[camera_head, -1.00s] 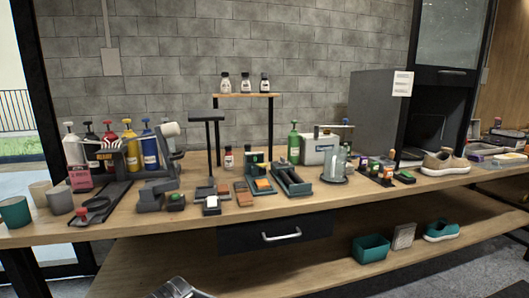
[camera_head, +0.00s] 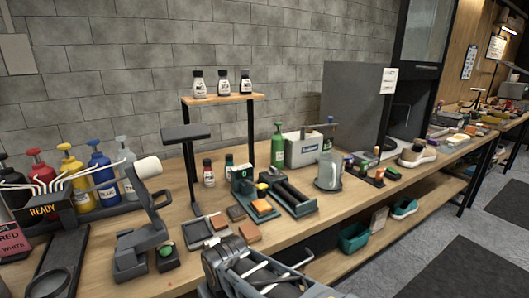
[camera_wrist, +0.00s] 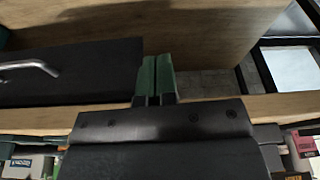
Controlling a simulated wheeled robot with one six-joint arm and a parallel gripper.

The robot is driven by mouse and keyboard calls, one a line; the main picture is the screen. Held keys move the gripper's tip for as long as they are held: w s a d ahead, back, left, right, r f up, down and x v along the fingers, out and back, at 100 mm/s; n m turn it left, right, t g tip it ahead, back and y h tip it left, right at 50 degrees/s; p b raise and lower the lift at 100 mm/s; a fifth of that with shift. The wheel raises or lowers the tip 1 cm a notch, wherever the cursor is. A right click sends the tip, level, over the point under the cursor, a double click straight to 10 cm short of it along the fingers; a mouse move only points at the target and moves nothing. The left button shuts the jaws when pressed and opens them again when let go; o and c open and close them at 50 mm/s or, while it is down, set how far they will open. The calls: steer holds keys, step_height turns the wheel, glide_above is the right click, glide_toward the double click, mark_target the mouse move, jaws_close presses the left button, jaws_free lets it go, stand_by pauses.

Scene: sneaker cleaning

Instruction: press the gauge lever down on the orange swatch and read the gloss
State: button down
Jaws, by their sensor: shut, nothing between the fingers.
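A small dark-green gauge (camera_head: 243,181) with a lit display stands mid-bench in the head view. An orange swatch (camera_head: 262,207) lies at its front, and I cannot make out the lever clearly. A flat orange-brown piece (camera_head: 249,232) lies nearer the bench front. My gripper shows in the wrist view (camera_wrist: 157,76), its two green fingers together and empty, with the drawer front and bench wood beyond. In the head view my arm is at the bottom centre, in front of the bench and apart from the gauge.
A dark-green railed tray (camera_head: 292,196) sits right of the gauge, with a glass jar (camera_head: 328,172) beyond. A black stand (camera_head: 189,135) rises left of it. A grey holder (camera_head: 135,250) and a green-topped block (camera_head: 167,257) stand front left. A drawer (camera_wrist: 70,72) is below the bench top.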

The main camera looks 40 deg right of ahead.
steer(key=w+d+r+p, duration=0.2)
steer(key=r+p, duration=0.7)
steer(key=r, duration=0.4)
steer(key=w+d+r+p, duration=0.1)
steer(key=w+r+p, duration=0.1)
steer(key=r+p, duration=0.95)
steer(key=w+d+r+m+b, duration=0.1)
steer(key=w+d+r+b, duration=0.1)
steer(key=w+d+r, duration=0.4)
steer(key=p, duration=0.1)
glide_above(260, 184)
steer(key=shift+m+g, duration=0.3)
steer(key=shift+g, duration=0.1)
steer(key=f, duration=1.2)
steer(key=shift+s+a, duration=0.1)
steer(key=shift+s, duration=0.15)
steer(key=shift+s+f, duration=0.2)
steer(key=shift+f, duration=0.65)
